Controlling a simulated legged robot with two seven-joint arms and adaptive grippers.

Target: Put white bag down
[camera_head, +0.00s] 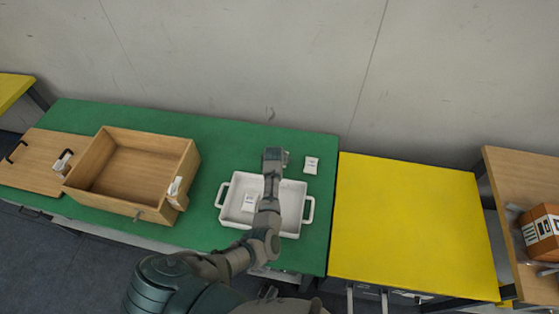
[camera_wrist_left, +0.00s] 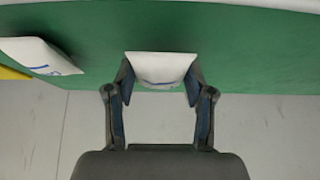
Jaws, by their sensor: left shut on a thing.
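My left gripper (camera_head: 274,156) is over the green table behind the white tray (camera_head: 224,193). In the left wrist view, my left gripper (camera_wrist_left: 160,74) is shut on a white bag (camera_wrist_left: 162,66) between its two fingertips. Green table surface shows around the bag; whether it touches the table I cannot tell. The held bag is mostly hidden in the head view. A second white bag (camera_head: 311,165) lies on the table just right of the gripper and also shows in the left wrist view (camera_wrist_left: 38,56). Another white bag (camera_head: 249,202) lies inside the tray. My right gripper is not in view.
A wooden box (camera_head: 128,207) stands on the green table (camera_head: 215,148) at the left, with a wooden board beside it. A bare yellow table (camera_head: 410,225) adjoins at the right. A wall rises behind. An orange-brown box (camera_head: 541,231) is at the far right.

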